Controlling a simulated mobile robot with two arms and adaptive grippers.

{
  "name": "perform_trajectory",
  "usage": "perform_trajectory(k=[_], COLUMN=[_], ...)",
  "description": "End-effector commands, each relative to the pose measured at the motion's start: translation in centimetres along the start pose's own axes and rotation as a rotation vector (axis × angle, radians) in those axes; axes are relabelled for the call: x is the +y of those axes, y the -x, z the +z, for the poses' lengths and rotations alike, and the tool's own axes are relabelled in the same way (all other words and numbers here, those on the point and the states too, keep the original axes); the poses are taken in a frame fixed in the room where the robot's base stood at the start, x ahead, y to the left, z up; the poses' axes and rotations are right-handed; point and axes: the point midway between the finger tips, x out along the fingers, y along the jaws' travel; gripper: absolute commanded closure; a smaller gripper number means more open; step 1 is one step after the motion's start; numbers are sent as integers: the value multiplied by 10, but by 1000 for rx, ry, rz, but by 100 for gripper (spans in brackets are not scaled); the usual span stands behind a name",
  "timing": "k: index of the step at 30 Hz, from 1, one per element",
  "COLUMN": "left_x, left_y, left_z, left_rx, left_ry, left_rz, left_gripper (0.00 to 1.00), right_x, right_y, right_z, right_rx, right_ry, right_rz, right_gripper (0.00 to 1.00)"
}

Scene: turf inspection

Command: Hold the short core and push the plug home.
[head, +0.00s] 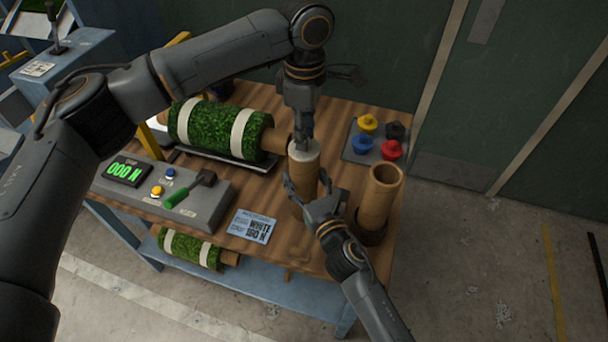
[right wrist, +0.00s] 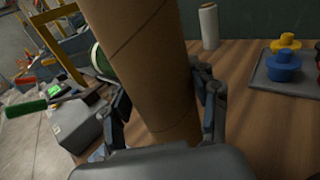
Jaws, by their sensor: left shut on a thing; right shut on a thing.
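The short core (head: 306,184) is a brown cardboard tube standing upright on the wooden table. My right gripper (head: 311,192) is shut around its side. In the right wrist view the core (right wrist: 150,62) fills the space between the fingers of my right gripper (right wrist: 163,122). A white plug (head: 304,152) shows at the core's top. My left gripper (head: 303,138) points down from above and is shut on the plug. The fingers partly hide the plug, and I cannot tell how deep it sits. The plug is outside the right wrist view.
Another open tube (head: 381,193) stands to the right in a dark base. A grey tray (head: 355,153) holds yellow, black, blue and red plugs. A turf roll (head: 218,130) lies left. A control box (head: 207,205) reads 000 N, beside a card (head: 252,226). A white roll (right wrist: 208,27) stands behind.

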Motion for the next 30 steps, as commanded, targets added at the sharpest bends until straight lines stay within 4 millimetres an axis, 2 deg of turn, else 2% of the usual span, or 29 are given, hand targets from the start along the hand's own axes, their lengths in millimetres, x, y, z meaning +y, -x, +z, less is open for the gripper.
perform_trajectory(k=[1,10,11,13,15,25,30], left_x=[-1,-1,-1,-1,0,0,1], left_y=[-4,-3,-2,-2,-2,2,23], left_z=[0,-1,-1,0,0,0,0], left_rx=[2,3,2,2,2,1,0], left_ry=[0,1,1,1,1,0,0], left_rz=[-6,-4,-4,-4,-3,0,1], left_gripper=[100,100,75,61,50,50,50], right_x=[0,0,0,0,0,0,0], right_y=[0,0,-1,-1,0,0,0], right_z=[2,2,2,2,2,2,2], right_rx=[-4,-5,-5,-5,-4,-3,-3], right_ry=[0,0,0,0,0,0,0], right_rz=[1,1,1,0,0,0,0], right_gripper=[81,81,81,81,81,81,81])
